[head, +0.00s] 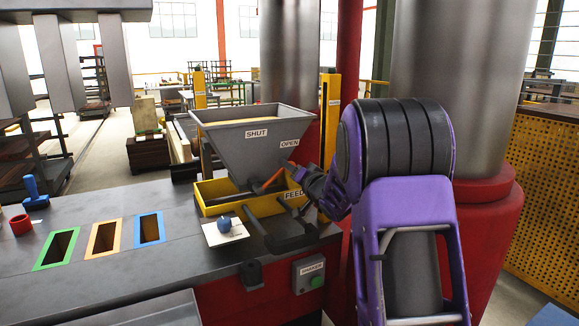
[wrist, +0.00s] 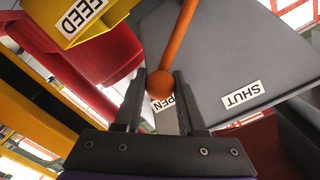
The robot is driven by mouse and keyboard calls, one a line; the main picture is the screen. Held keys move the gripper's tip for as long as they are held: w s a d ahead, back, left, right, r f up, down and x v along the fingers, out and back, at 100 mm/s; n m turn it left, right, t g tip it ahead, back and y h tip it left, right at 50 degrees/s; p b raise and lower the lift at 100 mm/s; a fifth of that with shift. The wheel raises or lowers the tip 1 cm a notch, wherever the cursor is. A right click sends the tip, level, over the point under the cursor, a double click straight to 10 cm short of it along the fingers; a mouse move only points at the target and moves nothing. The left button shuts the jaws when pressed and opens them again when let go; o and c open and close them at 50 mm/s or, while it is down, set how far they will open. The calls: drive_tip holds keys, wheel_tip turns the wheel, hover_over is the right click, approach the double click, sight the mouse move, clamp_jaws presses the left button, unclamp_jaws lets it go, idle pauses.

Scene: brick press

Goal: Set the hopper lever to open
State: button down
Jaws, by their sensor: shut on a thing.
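The grey hopper (head: 243,150) stands over a yellow trough (head: 238,205) and bears a SHUT label (head: 257,133) and an OPEN label (head: 290,142). The orange lever (head: 272,178) slants up and right towards the OPEN side. In the wrist view, the orange lever (wrist: 179,35) ends in a round knob (wrist: 161,84) between the two dark fingers. The knob partly covers the OPEN label (wrist: 168,104); the SHUT label (wrist: 242,95) is off to the right. My gripper (head: 296,173) is shut on the lever's knob; it shows in the wrist view too (wrist: 160,80).
A FEED label (head: 294,194) is on the trough. A red column base (head: 487,230) stands at right.

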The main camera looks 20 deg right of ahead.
drive_tip(key=c, duration=0.5)
unclamp_jaws()
drive_tip(key=s+d, duration=0.3)
drive_tip(key=s, duration=1.4)
drive_tip(key=shift+d+b, duration=0.2)
drive_tip(key=shift+b, duration=0.15)
